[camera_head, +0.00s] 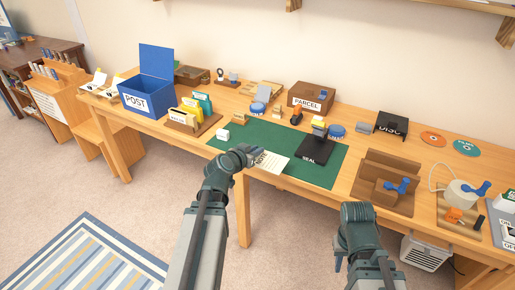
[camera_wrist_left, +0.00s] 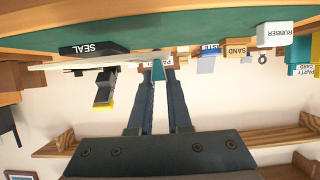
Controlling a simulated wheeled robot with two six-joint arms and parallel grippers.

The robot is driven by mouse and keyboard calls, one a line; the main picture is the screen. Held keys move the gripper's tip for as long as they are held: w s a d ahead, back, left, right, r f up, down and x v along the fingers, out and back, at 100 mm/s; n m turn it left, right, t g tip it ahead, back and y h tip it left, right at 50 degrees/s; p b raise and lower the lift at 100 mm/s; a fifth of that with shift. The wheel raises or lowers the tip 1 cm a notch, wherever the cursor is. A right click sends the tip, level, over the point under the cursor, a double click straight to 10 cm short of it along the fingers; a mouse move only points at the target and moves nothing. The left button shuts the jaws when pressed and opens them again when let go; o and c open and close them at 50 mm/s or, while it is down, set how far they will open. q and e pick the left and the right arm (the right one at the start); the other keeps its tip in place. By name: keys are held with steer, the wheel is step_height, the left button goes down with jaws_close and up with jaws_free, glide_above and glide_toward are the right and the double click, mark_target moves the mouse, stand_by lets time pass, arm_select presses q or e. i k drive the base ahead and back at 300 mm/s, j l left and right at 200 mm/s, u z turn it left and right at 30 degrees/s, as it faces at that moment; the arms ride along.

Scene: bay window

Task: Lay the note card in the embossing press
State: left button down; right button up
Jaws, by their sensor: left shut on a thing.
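The pale note card (camera_head: 272,162) is held nearly flat at the near edge of the green mat (camera_head: 228,152). My left gripper (camera_head: 252,153) is shut on the card's left side. The embossing press, with a black base marked SEAL (camera_head: 315,154) and a yellow-topped head (camera_head: 319,125), stands just right of the card. In the left wrist view, which looks upside down, the card (camera_wrist_left: 110,60) shows edge-on as a thin pale strip beside the press's SEAL base (camera_wrist_left: 88,49). My left gripper (camera_wrist_left: 157,75) also shows there. My right gripper hangs low before the table; its fingers are unclear.
A white block (camera_head: 223,134) is on the mat's left. A card rack (camera_head: 192,117) and blue POST box (camera_head: 146,92) stand left. A wooden stand (camera_head: 384,183) stands right.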

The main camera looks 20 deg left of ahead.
mark_target(314, 149)
steer(key=l, duration=0.6)
steer(key=i+l, duration=0.35)
steer(key=l, duration=0.3)
